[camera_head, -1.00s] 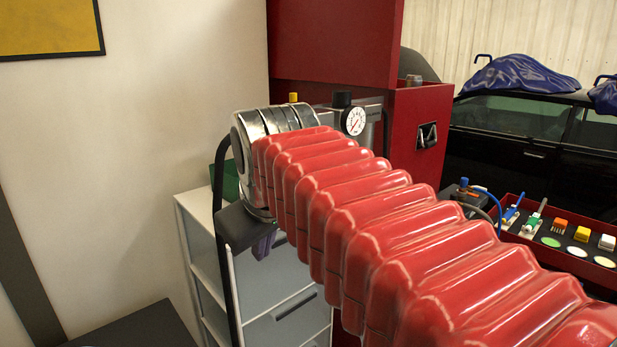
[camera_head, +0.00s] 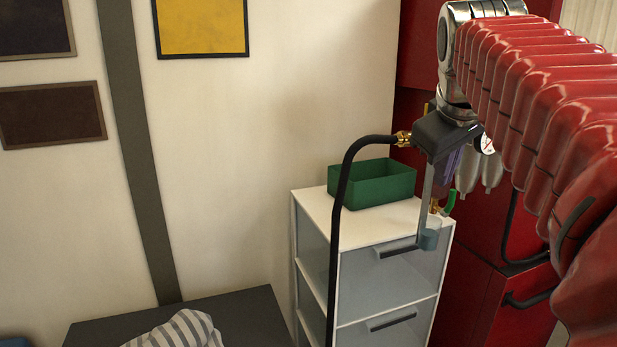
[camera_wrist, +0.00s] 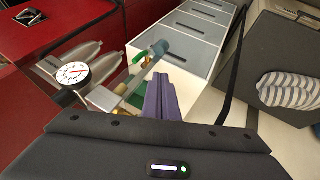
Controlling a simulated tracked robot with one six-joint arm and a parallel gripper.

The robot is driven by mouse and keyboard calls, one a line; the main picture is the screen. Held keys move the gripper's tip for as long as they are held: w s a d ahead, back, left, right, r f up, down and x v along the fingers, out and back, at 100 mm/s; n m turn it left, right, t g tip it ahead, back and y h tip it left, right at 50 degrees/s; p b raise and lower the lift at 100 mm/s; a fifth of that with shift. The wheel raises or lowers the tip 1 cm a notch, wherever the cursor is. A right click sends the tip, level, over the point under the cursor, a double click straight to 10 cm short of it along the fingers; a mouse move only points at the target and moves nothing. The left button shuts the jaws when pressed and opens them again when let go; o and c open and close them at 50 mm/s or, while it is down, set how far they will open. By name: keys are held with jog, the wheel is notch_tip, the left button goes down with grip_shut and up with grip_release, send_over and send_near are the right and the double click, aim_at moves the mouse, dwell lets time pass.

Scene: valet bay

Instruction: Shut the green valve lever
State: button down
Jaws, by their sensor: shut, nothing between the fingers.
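The green valve lever (camera_head: 449,202) shows as a small bright handle beside brass fittings, near the right edge of the white cabinet. In the wrist view the green lever (camera_wrist: 140,57) is left of a blue-grey cylinder on a pale bar, beyond my fingertips. My gripper (camera_head: 451,172) has purple fingers, shut and empty, pointing down above the cabinet's right side. In the wrist view my gripper (camera_wrist: 161,85) is nearer to the camera than the lever. They look apart, but the depth gap is hard to judge. The valve body is partly hidden.
A green bin (camera_head: 375,186) stands on the white drawer cabinet (camera_head: 345,235). A pressure gauge (camera_wrist: 73,73) and grey cylinders (camera_wrist: 100,66) are beside red cabinets (camera_head: 480,230). A dark table (camera_head: 240,320) with a striped cloth (camera_head: 180,333) is at lower left.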

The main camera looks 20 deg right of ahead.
aim_at(450, 194)
jog(key=shift+w+d+f, duration=0.9)
jog(key=shift+d+f, duration=0.35)
jog(key=shift+f, duration=0.05)
jog(key=shift+w+d+f, duration=0.95)
jog(key=shift+d+f, duration=0.35)
jog(key=shift+f, duration=0.05)
jog(key=shift+w+d+f, duration=0.9)
jog(key=shift+d+f, duration=0.35)
jog(key=shift+f, duration=0.05)
jog(key=shift+d, duration=0.2)
jog(key=shift+a, duration=0.25)
jog(key=shift+w, duration=0.1)
